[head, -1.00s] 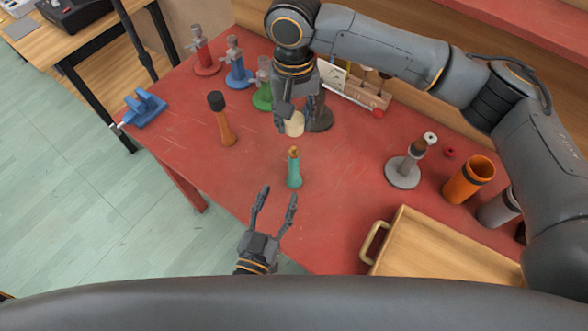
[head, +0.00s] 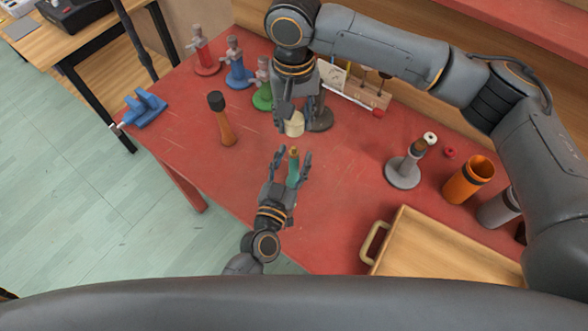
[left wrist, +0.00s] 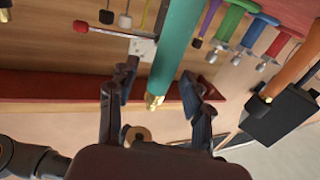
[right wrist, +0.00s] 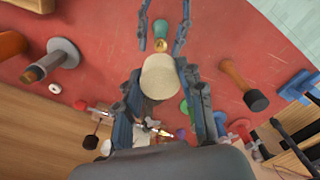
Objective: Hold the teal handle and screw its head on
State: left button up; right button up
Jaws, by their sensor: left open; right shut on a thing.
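The teal handle (head: 293,172) stands upright on the red table, with its brass threaded tip (head: 294,151) on top. My left gripper (head: 293,155) is open, its fingers on either side of the handle. The left wrist view shows the teal handle (left wrist: 176,45) between the open fingers, with a gap on both sides. My right gripper (head: 296,112) is shut on the cream head (head: 294,125), a short cylinder. In the right wrist view the cream head (right wrist: 160,77) lies between the fingers, apart from the brass tip (right wrist: 161,45).
An orange handle with a black head (head: 222,122) stands to the left. Red, blue and green stands (head: 236,68) are at the back left. A stand with a grey base (head: 403,172), an orange cup (head: 468,180) and a wooden tray (head: 440,250) are to the right.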

pick_arm(q)
jog(key=shift+w+d, duration=0.1)
jog(key=shift+w, duration=0.2)
jog(key=shift+c, duration=0.2)
grip_shut()
pick_arm(e)
send_over(294, 147)
jog(key=shift+f, duration=2.5)
jog(key=shift+f, duration=0.85)
jog(key=shift+f, duration=0.6)
